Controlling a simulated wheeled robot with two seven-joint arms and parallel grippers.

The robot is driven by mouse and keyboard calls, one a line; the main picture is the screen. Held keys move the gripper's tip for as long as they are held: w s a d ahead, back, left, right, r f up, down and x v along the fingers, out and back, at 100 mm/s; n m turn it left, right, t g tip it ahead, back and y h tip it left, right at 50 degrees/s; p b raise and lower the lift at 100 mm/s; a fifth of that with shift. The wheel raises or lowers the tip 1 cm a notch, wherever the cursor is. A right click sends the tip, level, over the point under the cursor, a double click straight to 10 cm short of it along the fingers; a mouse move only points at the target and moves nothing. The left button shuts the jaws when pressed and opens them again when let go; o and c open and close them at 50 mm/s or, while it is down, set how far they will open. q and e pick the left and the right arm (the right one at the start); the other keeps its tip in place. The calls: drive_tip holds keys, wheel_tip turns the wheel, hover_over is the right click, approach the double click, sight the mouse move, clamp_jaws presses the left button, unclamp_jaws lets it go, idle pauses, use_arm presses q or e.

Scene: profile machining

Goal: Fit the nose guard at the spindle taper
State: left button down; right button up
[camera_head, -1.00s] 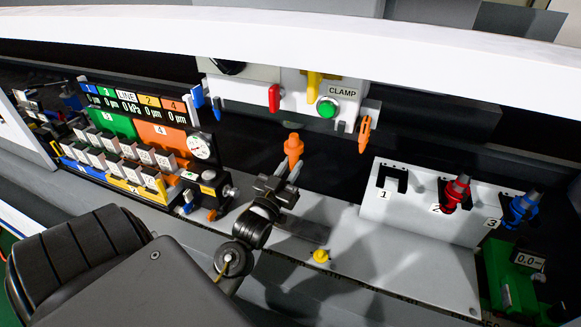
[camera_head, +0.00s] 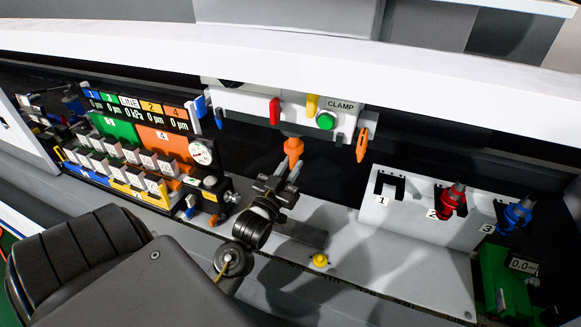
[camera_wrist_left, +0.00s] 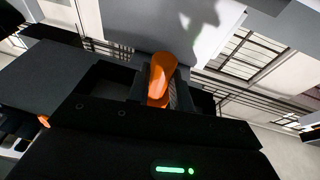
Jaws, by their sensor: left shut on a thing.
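My left gripper (camera_head: 288,180) is shut on an orange piece, taken as the nose guard (camera_head: 293,150), and holds it upright above the grey bench. The orange piece also shows between the fingers in the left wrist view (camera_wrist_left: 161,78). The piece is below the white panel marked CLAMP (camera_head: 262,103), with a visible gap between them. The panel has a green button (camera_head: 325,121). I cannot make out the spindle taper; the panel's upper part is hidden behind a white beam. My right gripper is not in view.
A grey rack (camera_head: 408,222) at the right has slots marked 1, 2 and 3. Slot 1 looks empty; a red holder (camera_head: 450,202) and a blue holder (camera_head: 515,214) sit at 2 and 3. A gauge station (camera_head: 150,150) is at left. A white beam (camera_head: 300,57) crosses above.

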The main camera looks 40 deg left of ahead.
sight(290, 155)
use_arm(q)
drive_tip(key=shift+r+p, duration=1.1)
drive_tip(key=shift+r, duration=0.1)
drive_tip(key=shift+r+p, duration=0.45)
drive_tip(key=shift+r, duration=0.5)
drive_tip(key=c, duration=1.2)
unclamp_jaws()
drive_tip(key=shift+o, duration=0.2)
drive_tip(key=shift+f, duration=0.1)
drive_tip(key=shift+s+f, duration=0.1)
drive_tip(key=shift+s, duration=0.05)
drive_tip(key=b+v, duration=0.5)
drive_tip(key=v, duration=0.5)
drive_tip(key=shift+s, duration=0.3)
